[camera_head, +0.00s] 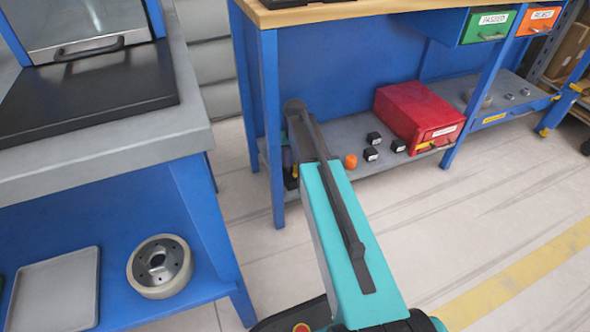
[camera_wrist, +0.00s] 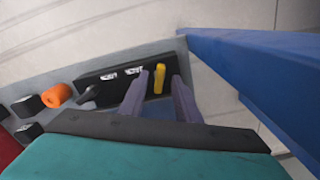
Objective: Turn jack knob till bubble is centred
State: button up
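In the wrist view, a long black block (camera_wrist: 112,85) with white labels lies on the grey lower shelf. A yellow piece (camera_wrist: 159,78) stands out at its right end. A dark rounded knob-like part (camera_wrist: 88,93) shows at its left front. My gripper (camera_wrist: 161,76) has two purple-grey fingers spread apart, pointing at the block's right end. The yellow piece appears between the fingertips; I cannot tell if either finger touches it. No bubble can be made out. In the head view, my teal arm reaches to the shelf's left end and hides most of the block.
An orange cylinder (camera_head: 350,161) and several black cubes (camera_head: 371,154) lie on the shelf beside a red toolbox (camera_head: 418,113). A blue table leg (camera_wrist: 245,65) stands close right of my gripper. A left bench (camera_head: 100,135) holds a wheel (camera_head: 143,270) below.

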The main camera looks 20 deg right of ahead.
jog(key=shift+f, duration=0.5)
grip_shut()
jog(key=shift+r+m+p, duration=0.2)
jog(key=shift+m+p, duration=0.1)
jog(key=shift+p, duration=0.4)
